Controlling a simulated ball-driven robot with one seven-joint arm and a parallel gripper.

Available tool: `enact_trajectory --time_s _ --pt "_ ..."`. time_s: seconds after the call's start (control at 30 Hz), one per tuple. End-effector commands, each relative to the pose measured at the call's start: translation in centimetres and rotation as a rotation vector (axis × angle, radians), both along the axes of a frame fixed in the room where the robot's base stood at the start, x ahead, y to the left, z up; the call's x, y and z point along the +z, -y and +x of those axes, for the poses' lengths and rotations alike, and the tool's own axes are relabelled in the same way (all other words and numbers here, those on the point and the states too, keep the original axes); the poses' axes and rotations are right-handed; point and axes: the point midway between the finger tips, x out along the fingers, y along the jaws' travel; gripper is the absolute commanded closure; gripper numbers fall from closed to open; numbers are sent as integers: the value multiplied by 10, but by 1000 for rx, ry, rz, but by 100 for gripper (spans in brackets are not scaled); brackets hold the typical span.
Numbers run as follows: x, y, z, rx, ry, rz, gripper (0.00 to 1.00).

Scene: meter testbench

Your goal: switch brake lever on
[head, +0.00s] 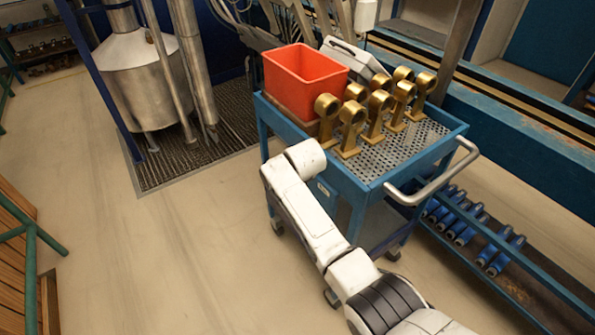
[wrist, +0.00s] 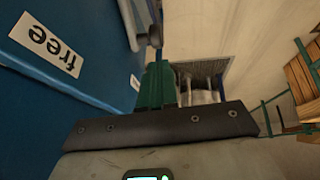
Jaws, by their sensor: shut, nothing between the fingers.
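I cannot make out a brake lever for certain. In the wrist view, a blue cart side (wrist: 65,85) fills the left and carries a white label reading "free" (wrist: 47,43), seen upside down. A dark rounded part (wrist: 154,37) shows near the top middle beside the cart; I cannot tell if it is a caster or a lever end. My gripper's green fingers (wrist: 157,86) are together and empty, close to the cart side. In the head view, the blue cart (head: 355,190) stands right of my white arm, and my gripper is hidden.
The cart carries a red bin (head: 300,72) and several brass meter bodies (head: 350,125), with a steel handle (head: 435,172) on its right. A steel tank (head: 145,80) stands at the back left. Blue meters (head: 460,220) sit on a low rack at right.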

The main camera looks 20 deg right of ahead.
Motion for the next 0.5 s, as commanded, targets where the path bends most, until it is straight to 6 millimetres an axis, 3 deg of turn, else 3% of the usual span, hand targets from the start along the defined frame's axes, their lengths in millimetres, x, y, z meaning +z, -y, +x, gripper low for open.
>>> enact_trajectory --time_s 0.3,0.5 --pt "50 0 -21 -1 2 1 100" --pt "69 0 -29 -1 -2 -1 100"
